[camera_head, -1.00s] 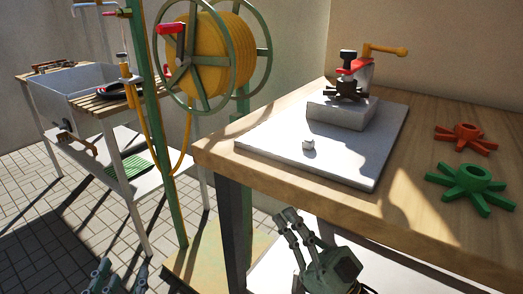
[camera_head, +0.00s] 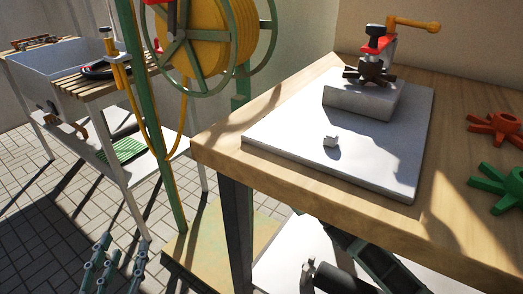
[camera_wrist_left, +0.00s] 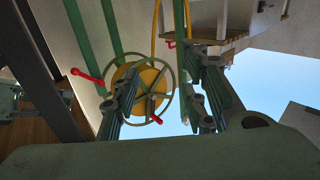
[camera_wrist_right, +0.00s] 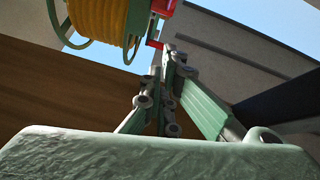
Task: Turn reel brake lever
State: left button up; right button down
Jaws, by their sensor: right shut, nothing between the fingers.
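The hose reel (camera_head: 215,40) has yellow hose and green spoked wheels on a green post. In the head view it is cut by the top edge, with a bit of red at its hub. In the left wrist view the reel (camera_wrist_left: 140,88) shows a red lever (camera_wrist_left: 88,76) at its left and a red handle (camera_wrist_left: 153,112) low on the wheel. I cannot tell which is the brake lever. My left gripper (camera_head: 114,258) is low left, fingers apart, empty, clear of the reel. My right gripper (camera_wrist_right: 168,60) is shut and empty; red reel parts (camera_wrist_right: 155,31) appear beyond it.
A wooden table (camera_head: 225,150) fills the right, bearing a white board (camera_head: 290,140), a clamp-like device (camera_head: 375,60) and green (camera_head: 500,188) and orange (camera_head: 497,126) star-shaped pieces. A sink stand (camera_head: 85,85) is at left.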

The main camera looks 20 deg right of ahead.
pick_arm(q)
notch_tip(320, 180, up, 8)
jog(key=s+t+h+b, duration=0.1)
jog(key=t, duration=0.3)
jog(key=shift+d+f+h, duration=0.2)
jog(key=shift+d+h, duration=0.2)
pick_arm(e)
jog(key=w+f, duration=0.1)
jog(key=w+a+f, duration=0.1)
jog(key=shift+w+a+f, duration=0.1)
jog(key=shift+w+f, duration=0.25)
jog(key=shift+w, duration=0.05)
pick_arm(q)
jog(key=shift+s, duration=0.1)
